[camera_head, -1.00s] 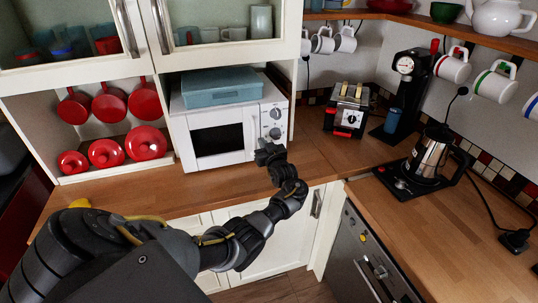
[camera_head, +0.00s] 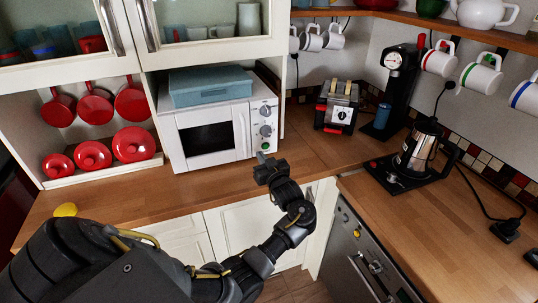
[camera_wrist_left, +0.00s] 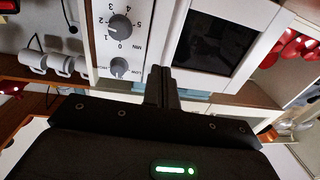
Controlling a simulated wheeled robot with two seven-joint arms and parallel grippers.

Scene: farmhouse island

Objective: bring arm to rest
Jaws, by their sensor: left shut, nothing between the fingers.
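My left arm comes in from the lower left of the head view. Its gripper (camera_head: 265,162) is shut and empty, in front of the lower right corner of the white microwave (camera_head: 212,132). In the left wrist view the shut fingers (camera_wrist_left: 161,88) point at the microwave's control panel (camera_wrist_left: 122,45), with its two grey knobs. The picture does not clearly show a gap or contact between the fingertips and the microwave. My right gripper is not in view.
A blue box (camera_head: 210,86) lies on the microwave. A toaster (camera_head: 337,105), a coffee grinder (camera_head: 393,95) and a kettle (camera_head: 419,147) stand to the right. Red pans and lids (camera_head: 92,155) are at the left. The wooden counter (camera_head: 150,200) is clear in front of the microwave.

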